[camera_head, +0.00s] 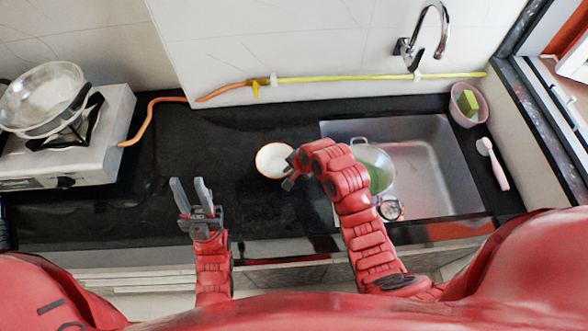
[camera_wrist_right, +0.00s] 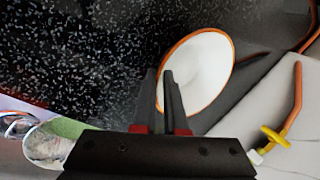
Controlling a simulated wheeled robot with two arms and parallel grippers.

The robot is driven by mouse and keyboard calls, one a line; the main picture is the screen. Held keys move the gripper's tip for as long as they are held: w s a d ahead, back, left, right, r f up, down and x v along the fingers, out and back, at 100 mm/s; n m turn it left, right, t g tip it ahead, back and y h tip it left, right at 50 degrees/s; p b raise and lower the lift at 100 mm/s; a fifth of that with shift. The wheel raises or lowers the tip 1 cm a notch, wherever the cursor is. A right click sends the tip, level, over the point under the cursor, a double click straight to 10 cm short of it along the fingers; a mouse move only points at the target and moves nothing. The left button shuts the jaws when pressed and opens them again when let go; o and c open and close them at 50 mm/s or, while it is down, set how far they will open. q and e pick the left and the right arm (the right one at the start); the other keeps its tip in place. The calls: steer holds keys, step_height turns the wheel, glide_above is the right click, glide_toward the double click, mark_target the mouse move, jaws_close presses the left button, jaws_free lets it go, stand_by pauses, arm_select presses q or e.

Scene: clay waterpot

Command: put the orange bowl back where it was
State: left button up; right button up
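The orange bowl (camera_head: 272,160) is white inside with an orange rim. In the head view it is over the black counter, left of the sink. My right gripper (camera_head: 290,170) is at the bowl's right edge. In the right wrist view the bowl (camera_wrist_right: 203,72) is ahead of my right gripper (camera_wrist_right: 159,74), whose two fingers are close together on either side of its near rim, shut on it. I cannot tell whether the bowl touches the counter. My left gripper (camera_head: 189,184) is open and empty above the counter, left of the bowl.
The steel sink (camera_head: 430,165) at right holds a glass lid and a green item, partly hidden by my right arm. A pink container (camera_head: 468,106) and brush (camera_head: 495,165) are beyond it. A stove with a pan (camera_head: 42,98) stands left. A hose (camera_head: 350,78) runs along the wall.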

steer(key=shift+o, duration=1.4)
steer(key=shift+w, duration=0.1)
